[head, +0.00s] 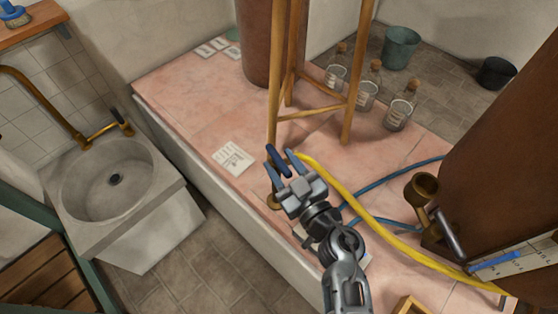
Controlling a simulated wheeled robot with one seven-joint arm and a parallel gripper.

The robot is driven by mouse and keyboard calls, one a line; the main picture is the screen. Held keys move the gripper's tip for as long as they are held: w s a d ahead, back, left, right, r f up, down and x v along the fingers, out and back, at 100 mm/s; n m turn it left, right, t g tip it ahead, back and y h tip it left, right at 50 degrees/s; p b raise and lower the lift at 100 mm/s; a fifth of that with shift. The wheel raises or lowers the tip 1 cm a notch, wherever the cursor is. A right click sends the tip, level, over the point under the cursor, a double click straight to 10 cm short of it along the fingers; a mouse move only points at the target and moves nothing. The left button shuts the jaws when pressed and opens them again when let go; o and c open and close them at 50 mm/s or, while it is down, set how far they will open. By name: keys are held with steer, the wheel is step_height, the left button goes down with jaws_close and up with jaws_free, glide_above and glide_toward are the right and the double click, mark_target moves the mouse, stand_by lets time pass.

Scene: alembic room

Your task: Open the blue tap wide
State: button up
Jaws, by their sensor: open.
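My gripper (287,162) is in the middle of the view, above the pink tiled platform. I cannot single out the blue tap with certainty. A small round brass base (272,201) stands just left of the gripper, partly hidden by it; whether a tap rises from it cannot be told. A blue bar (495,262) shows at the lower right, over a white marked plate. The brass tap (103,131) above the sink at the left has a dark lever.
A wooden stand (350,113) rises close behind the gripper. A yellow hose (350,200) and a blue hose (388,180) lie to its right. Corked bottles (366,95) stand at the back. A brass cup (422,188) is by the large brown column (505,160). The stone sink (110,190) is left.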

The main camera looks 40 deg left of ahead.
steer(key=shift+w+a, duration=0.25)
steer(key=shift+a, duration=0.4)
jaws_close()
